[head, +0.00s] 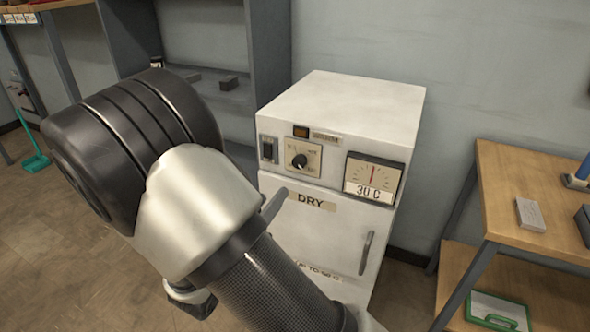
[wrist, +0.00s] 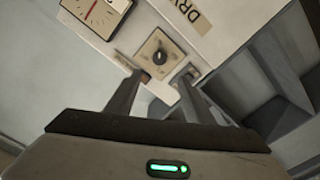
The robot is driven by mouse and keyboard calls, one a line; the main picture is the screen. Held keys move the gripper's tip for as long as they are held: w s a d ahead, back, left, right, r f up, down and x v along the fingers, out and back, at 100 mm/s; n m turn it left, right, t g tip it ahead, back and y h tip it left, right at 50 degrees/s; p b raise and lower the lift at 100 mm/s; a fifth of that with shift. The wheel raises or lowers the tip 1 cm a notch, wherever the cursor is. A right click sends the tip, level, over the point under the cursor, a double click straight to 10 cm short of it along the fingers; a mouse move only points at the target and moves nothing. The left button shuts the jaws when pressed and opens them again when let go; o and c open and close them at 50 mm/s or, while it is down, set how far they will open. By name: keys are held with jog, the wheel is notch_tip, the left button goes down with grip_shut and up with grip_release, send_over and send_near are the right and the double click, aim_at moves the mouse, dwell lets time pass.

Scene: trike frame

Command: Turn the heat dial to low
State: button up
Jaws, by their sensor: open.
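The heat dial (head: 299,161) is a round black knob on a beige square plate, on the upper front of a white cabinet (head: 348,100) labelled DRY. It also shows in the wrist view (wrist: 160,57), just beyond and between my fingertips. My gripper (wrist: 165,78) is open and empty, with its two fingers pointing at the panel and apart from the knob. In the head view my arm covers most of the gripper. The small print around the dial is too small to read, so its setting cannot be told.
A gauge (head: 374,178) with a red needle and a "30 C" label sits right of the dial. A dark switch (head: 268,149) is on its left. The cabinet door has a handle (head: 366,253). A wooden table (head: 545,190) stands right, grey shelving (head: 215,60) behind left.

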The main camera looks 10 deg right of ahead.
aim_at(298, 164)
jog(key=b+x, duration=0.1)
jog(key=x, duration=1.4)
jog(key=shift+w+d+b, duration=0.1)
jog(key=shift+d+b, duration=0.05)
jog(key=shift+b, duration=0.15)
jog(key=shift+c, duration=0.2)
jog(key=c, duration=1)
